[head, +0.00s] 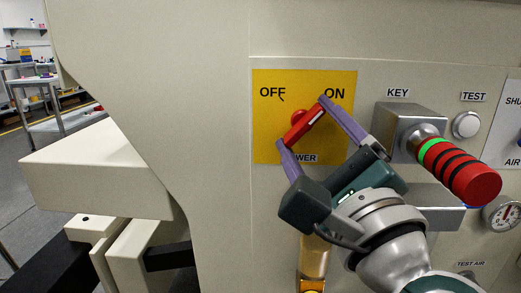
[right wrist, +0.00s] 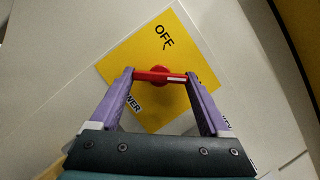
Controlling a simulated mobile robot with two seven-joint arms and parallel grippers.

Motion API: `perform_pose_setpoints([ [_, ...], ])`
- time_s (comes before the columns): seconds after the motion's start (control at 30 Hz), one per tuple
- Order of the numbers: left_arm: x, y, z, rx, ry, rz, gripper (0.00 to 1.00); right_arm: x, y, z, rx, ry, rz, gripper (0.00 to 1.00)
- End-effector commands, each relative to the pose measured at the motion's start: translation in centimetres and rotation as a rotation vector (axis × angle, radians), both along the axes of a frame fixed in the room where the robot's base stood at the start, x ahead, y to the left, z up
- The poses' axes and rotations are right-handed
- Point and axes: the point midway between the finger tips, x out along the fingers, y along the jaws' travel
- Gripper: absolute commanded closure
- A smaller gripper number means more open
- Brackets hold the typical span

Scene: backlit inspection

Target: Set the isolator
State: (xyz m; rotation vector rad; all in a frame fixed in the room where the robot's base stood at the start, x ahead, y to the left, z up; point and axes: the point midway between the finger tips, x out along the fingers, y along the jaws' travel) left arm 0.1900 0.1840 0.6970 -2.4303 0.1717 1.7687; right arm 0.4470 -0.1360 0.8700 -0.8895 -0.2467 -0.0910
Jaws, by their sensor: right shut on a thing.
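The isolator (head: 304,126) is a red rotary handle with a white line, on a yellow plate (head: 271,132) marked OFF at left, ON at right and POWER below. In the head view the handle is tilted, its upper end pointing up and right towards ON. My right gripper (head: 302,122) has its two purple fingers at the two ends of the handle and is shut on it. The right wrist view shows the red handle (right wrist: 160,75) spanning between the fingers. Part of the POWER label is hidden by a finger. My left gripper is not in view.
Right of the plate stand a grey KEY box (head: 395,125) with a red and black banded cylinder (head: 465,172), a TEST button (head: 467,125) and a gauge (head: 502,214). A beige block (head: 100,168) juts out at left.

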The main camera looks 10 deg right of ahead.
Motion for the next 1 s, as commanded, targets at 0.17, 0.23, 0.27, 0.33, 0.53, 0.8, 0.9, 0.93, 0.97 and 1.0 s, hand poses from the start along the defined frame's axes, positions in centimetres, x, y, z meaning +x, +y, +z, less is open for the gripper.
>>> perform_pose_setpoints([
  [0.17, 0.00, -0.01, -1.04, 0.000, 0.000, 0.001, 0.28, 0.02, 0.04, -0.24, 0.057, -0.015, 0.000, 0.76],
  [0.23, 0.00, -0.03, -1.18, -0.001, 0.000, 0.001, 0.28, 0.02, 0.04, -0.18, 0.071, -0.020, -0.001, 0.76],
  [0.27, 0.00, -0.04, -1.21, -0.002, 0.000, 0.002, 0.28, 0.02, 0.05, -0.16, 0.075, -0.020, 0.000, 0.76],
  [0.33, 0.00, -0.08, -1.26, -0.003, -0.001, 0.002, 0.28, 0.02, 0.04, -0.12, 0.082, -0.022, 0.000, 0.76],
  [0.53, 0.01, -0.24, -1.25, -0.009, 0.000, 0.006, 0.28, 0.02, 0.04, -0.04, 0.089, -0.025, -0.001, 0.76],
  [0.8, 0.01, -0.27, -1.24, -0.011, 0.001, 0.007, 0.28, 0.02, 0.02, -0.04, 0.089, -0.024, -0.001, 0.14],
  [0.9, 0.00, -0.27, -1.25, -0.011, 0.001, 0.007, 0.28, 0.02, 0.03, -0.05, 0.088, -0.025, -0.001, 0.03],
  [0.93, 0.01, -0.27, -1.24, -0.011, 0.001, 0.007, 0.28, 0.02, 0.03, -0.05, 0.087, -0.024, 0.000, 0.00],
  [0.97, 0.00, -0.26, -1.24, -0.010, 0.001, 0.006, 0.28, 0.02, 0.03, -0.05, 0.087, -0.024, 0.000, 0.00],
  [1.0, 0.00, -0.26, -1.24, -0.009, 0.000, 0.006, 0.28, 0.02, 0.04, -0.04, 0.086, -0.024, 0.000, 0.00],
])
